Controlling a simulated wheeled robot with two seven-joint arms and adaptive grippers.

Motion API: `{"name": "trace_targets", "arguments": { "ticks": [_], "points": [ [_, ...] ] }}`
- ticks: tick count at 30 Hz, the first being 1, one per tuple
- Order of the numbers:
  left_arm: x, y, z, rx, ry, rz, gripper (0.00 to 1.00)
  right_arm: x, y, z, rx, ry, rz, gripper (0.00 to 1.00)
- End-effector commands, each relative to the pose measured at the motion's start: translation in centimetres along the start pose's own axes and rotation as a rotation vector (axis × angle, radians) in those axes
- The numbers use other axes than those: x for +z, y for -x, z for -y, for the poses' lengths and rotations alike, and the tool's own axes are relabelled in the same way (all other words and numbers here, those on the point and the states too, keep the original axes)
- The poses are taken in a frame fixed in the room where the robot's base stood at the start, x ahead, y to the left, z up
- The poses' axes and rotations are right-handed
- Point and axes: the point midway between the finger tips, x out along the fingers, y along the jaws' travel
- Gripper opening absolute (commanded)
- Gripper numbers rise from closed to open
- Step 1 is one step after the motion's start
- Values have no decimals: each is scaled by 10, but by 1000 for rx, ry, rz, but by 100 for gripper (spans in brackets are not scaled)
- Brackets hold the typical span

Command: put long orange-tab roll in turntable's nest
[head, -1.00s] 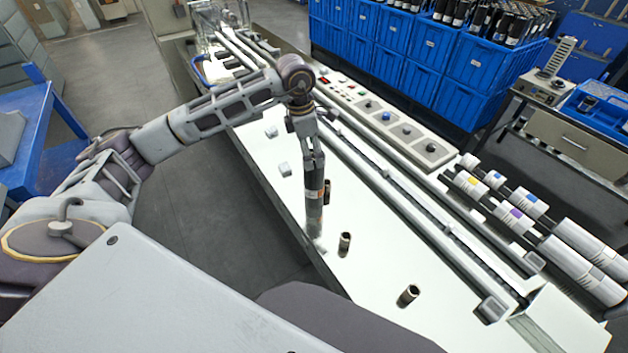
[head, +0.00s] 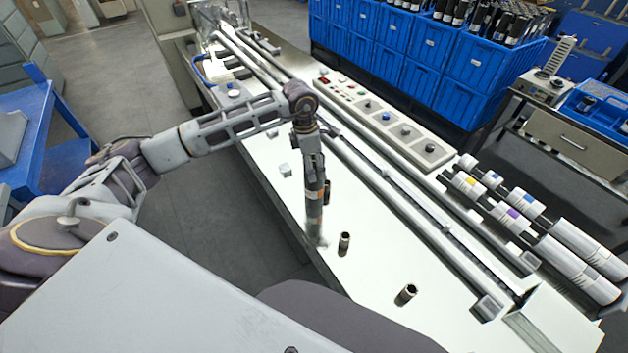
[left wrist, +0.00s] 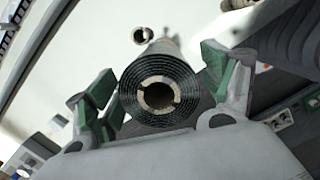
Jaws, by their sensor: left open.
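A dark roll with an orange band (head: 314,212) stands roughly upright on the pale bench top, below my left gripper. My left gripper (head: 314,172) points down at the roll's upper end. In the left wrist view the roll's round end (left wrist: 158,90), with its hollow core, lies between the two green-padded fingers of the open gripper (left wrist: 160,98). A gap shows beside the roll at each finger. Whether the roll's foot sits in a nest is hard to tell, and I cannot clearly make out a turntable. My right gripper is not in view.
Two short dark cylinders (head: 344,243) (head: 407,294) stand on the bench near the roll. Long rails (head: 400,205) run along the bench beside a control panel (head: 385,118). Several white-and-black rolls (head: 570,270) lie at the right. Blue crates (head: 420,60) stand behind.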

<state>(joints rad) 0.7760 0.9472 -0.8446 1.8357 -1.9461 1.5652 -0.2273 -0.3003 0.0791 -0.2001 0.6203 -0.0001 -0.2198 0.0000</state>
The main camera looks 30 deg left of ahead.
Motion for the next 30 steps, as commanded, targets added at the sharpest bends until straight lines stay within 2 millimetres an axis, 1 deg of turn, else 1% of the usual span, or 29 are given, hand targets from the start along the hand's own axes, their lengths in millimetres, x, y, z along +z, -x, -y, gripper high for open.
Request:
{"name": "trace_targets", "arguments": {
  "ticks": [13,14,30],
  "points": [
    [0,-1,0,0,0,0,82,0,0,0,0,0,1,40],
    [0,-1,0,0,0,0,81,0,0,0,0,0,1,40],
    [0,-1,0,0,0,0,11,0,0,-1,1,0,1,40]
  ]
}}
